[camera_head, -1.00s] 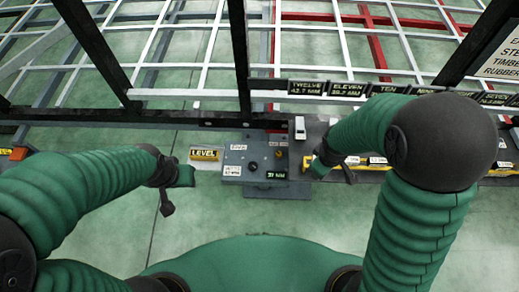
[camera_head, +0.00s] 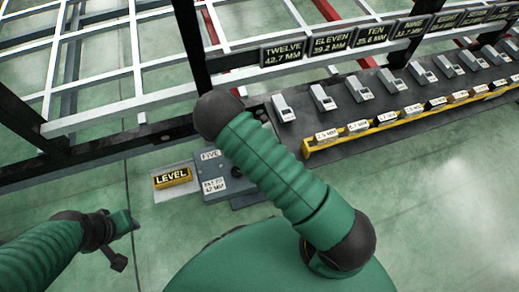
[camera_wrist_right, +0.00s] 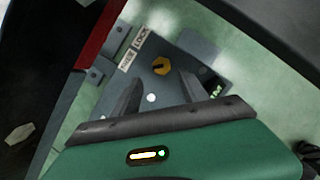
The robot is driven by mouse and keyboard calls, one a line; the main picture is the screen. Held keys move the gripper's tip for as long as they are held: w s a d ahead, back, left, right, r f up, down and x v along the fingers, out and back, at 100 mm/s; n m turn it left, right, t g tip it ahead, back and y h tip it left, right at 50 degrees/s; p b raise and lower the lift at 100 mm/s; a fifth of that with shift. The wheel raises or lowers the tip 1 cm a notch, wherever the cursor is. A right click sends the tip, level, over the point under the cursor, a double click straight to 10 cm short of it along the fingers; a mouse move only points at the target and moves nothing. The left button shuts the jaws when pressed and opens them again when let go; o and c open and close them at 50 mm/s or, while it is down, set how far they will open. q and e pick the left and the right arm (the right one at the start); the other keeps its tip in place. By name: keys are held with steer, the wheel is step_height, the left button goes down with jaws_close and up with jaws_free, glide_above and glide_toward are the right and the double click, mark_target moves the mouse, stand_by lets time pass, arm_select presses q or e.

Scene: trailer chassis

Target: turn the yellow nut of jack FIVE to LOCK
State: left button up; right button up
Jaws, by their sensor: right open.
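The yellow nut (camera_wrist_right: 161,65) shows in the right wrist view on a grey-blue panel (camera_wrist_right: 196,47). A label strip beside it reads LOCK (camera_wrist_right: 140,38) at its upper end and seems to read FREE (camera_wrist_right: 127,61) below. My right gripper (camera_wrist_right: 160,77) is open, with the nut in line with the gap between its fingertips, apparently just beyond them. In the head view the jack panel (camera_head: 214,168) carries a FIVE label (camera_head: 210,155); my right arm hides the nut and right gripper there. My left gripper (camera_head: 122,240) is over the floor, left of the panel; its jaws are unclear.
A yellow LEVEL sign (camera_head: 172,178) is left of the panel. Black and white chassis bars (camera_head: 115,143) run behind. A bench with several grey devices (camera_head: 359,89) and a yellow rail (camera_head: 400,116) extends right. Open floor lies in front.

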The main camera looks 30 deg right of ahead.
steer(key=b+x, duration=0.2)
steer(key=x, duration=0.4)
steer(key=shift+s+d, duration=0.1)
steer(key=shift+s, duration=0.05)
steer(key=shift+d+f, duration=0.3)
steer(key=shift+f, duration=0.1)
steer(key=shift+a+r, duration=0.15)
steer(key=shift+a, duration=0.05)
steer(key=shift+c, duration=0.5)
steer(key=shift+d, duration=0.1)
jaws_close()
